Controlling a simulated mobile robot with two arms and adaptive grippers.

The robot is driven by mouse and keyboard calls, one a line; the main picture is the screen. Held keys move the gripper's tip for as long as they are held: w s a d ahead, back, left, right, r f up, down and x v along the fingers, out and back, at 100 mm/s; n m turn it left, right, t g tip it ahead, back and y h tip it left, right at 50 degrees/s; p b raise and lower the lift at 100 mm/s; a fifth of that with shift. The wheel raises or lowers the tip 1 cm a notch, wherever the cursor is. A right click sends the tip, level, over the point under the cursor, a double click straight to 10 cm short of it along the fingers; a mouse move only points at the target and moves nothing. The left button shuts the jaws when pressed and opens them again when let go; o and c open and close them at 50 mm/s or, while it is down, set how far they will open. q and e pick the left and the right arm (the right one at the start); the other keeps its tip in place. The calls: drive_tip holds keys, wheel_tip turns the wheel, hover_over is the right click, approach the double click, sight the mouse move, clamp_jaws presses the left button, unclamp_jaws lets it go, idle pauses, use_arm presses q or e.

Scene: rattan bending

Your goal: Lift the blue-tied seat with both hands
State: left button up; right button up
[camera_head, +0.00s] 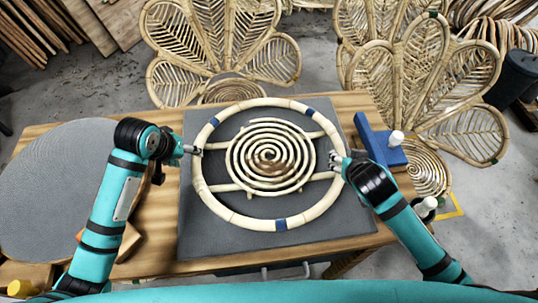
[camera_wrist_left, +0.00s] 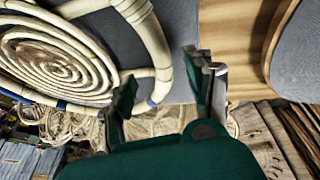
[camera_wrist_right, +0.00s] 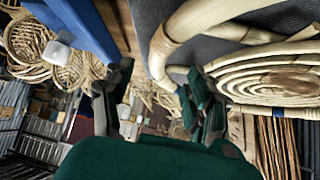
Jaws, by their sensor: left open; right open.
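The blue-tied seat (camera_head: 206,196) is a pale rattan ring around a spiral centre, with blue ties on its rim. It lies flat on a grey mat on the bench. My left gripper (camera_head: 195,149) is open at the ring's left edge. In the left wrist view the rim (camera_wrist_left: 152,45) runs between its fingers (camera_wrist_left: 165,88). My right gripper (camera_head: 340,160) is open at the ring's right edge. In the right wrist view the rim (camera_wrist_right: 160,50) shows between its fingers (camera_wrist_right: 163,100). Whether any finger touches the rim is unclear.
The grey mat (camera_head: 335,235) covers the middle of the wooden bench (camera_head: 45,132). A blue fixture (camera_head: 375,140) with a white knob stands right of the mat. A round grey disc (camera_head: 50,180) lies at left. Petal-shaped rattan chair backs (camera_head: 220,45) stand behind the bench.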

sight(195, 158)
use_arm(q)
drive_tip(key=x, duration=0.8)
drive_tip(key=shift+w+f, duration=0.15)
use_arm(e)
drive_tip(key=x, duration=0.8)
drive_tip(key=shift+w+f, duration=0.15)
drive_tip(key=shift+f, duration=0.05)
use_arm(q)
drive_tip(key=shift+c, duration=0.2)
use_arm(e)
drive_tip(key=shift+c, duration=0.3)
use_arm(q)
clamp_jaws()
use_arm(e)
clamp_jaws()
drive_tip(key=shift+r, duration=0.1)
